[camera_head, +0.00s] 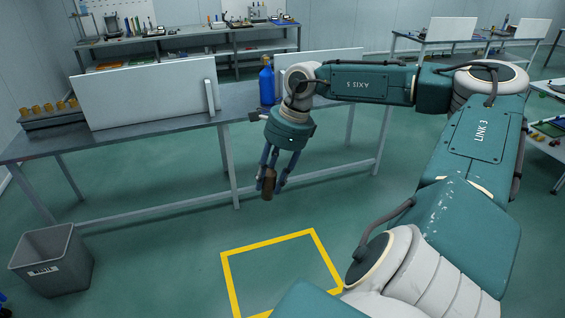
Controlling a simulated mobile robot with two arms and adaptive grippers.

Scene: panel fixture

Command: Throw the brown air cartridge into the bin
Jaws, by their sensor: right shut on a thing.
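My right gripper (270,178) hangs below the wrist in front of the workbench, fingers pointing down. It is shut on the brown air cartridge (268,186), a small dark brown cylinder held upright between the fingers, above the floor. The grey bin (60,258) stands on the floor at the lower left, well apart from the gripper. It is open at the top and has a white label on its front. My left gripper is not in view; only a bit of something blue shows at the lower left edge.
A long workbench (150,138) runs behind the gripper, carrying white panels (150,92), a blue bottle (266,84) and a rack of several yellow-brown pieces (50,112). A yellow floor square (228,275) lies in front. The floor between bin and square is clear.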

